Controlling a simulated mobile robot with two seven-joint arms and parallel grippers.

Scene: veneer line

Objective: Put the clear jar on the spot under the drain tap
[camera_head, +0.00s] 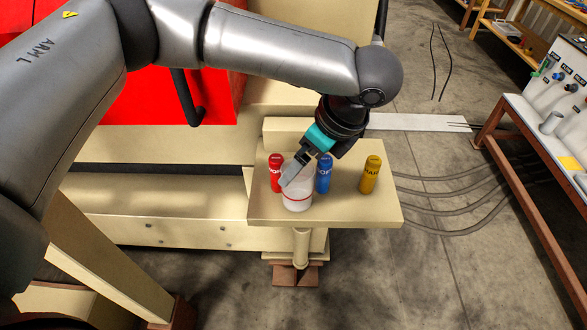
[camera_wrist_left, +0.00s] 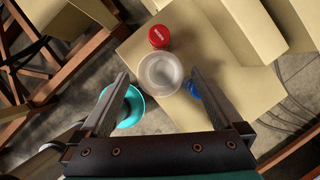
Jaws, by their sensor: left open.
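The clear jar (camera_head: 297,202), with a red line around it, stands upright on a small beige table (camera_head: 350,212). In the left wrist view its round open mouth (camera_wrist_left: 160,73) shows centred between the fingertips. My left gripper (camera_head: 292,178) is open, just above or at the jar; one finger covers part of the jar's rim in the head view. I cannot tell whether the fingers touch the jar. I cannot make out the drain tap or the spot under it. My right gripper is not in view.
Close to the jar stand a red bottle (camera_head: 275,172) and a blue bottle (camera_head: 324,178); a yellow bottle (camera_head: 371,176) is farther right. A round teal object (camera_wrist_left: 131,108) shows lower down in the left wrist view. A bench with a control panel (camera_head: 555,90) stands at right. Hoses lie on the floor.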

